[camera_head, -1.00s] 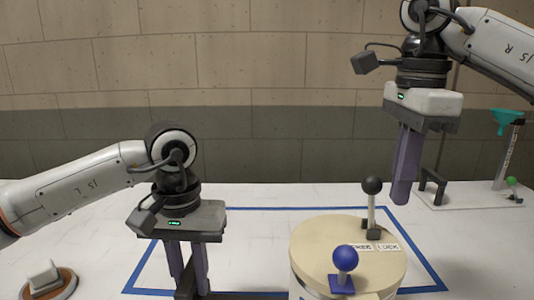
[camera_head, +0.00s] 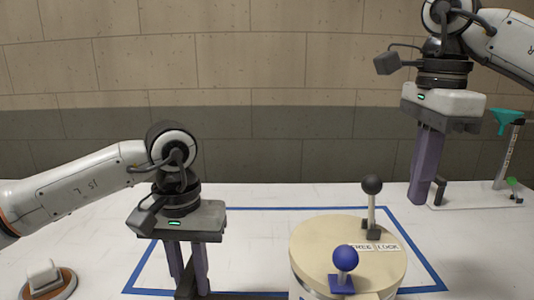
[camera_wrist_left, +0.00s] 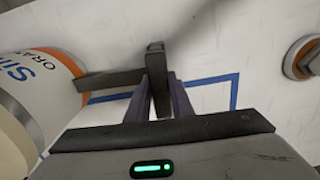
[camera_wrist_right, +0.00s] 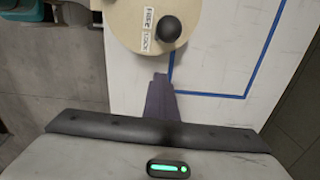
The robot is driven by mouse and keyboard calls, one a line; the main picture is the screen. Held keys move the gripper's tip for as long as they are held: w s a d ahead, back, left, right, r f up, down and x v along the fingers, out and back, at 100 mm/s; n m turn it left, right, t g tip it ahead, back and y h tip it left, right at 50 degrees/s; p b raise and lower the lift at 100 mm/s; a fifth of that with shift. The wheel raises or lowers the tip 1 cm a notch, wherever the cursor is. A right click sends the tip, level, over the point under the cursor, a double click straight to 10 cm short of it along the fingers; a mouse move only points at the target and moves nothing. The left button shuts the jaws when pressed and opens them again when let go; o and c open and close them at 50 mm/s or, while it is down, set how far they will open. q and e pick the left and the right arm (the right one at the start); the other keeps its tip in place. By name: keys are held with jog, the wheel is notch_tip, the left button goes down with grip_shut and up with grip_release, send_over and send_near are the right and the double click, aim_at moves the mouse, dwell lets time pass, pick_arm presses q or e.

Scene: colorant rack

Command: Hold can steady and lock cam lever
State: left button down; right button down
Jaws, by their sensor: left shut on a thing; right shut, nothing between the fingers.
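The can (camera_head: 318,240) has a cream lid and stands at lower centre right; its white and orange side shows in the left wrist view (camera_wrist_left: 45,75). The cam lever (camera_head: 371,205) stands upright on the lid with a black ball knob, behind a FREE/LOCK label (camera_head: 376,247). The knob also shows in the right wrist view (camera_wrist_right: 169,28). My left gripper (camera_head: 188,288) is shut on the can's dark side handle (camera_wrist_left: 112,80). My right gripper (camera_head: 420,198) is shut and empty, raised to the right of the lever and apart from it.
A blue ball knob (camera_head: 345,258) stands on the lid's near side. Blue tape (camera_head: 425,268) frames the can's area on the white table. A stand with a teal funnel (camera_head: 507,118) is at far right. A round orange-rimmed base with a white block (camera_head: 45,280) lies at lower left.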

jog(key=shift+d, duration=0.35)
jog(key=c, duration=2)
grip_release()
jog(key=shift+c, duration=0.2)
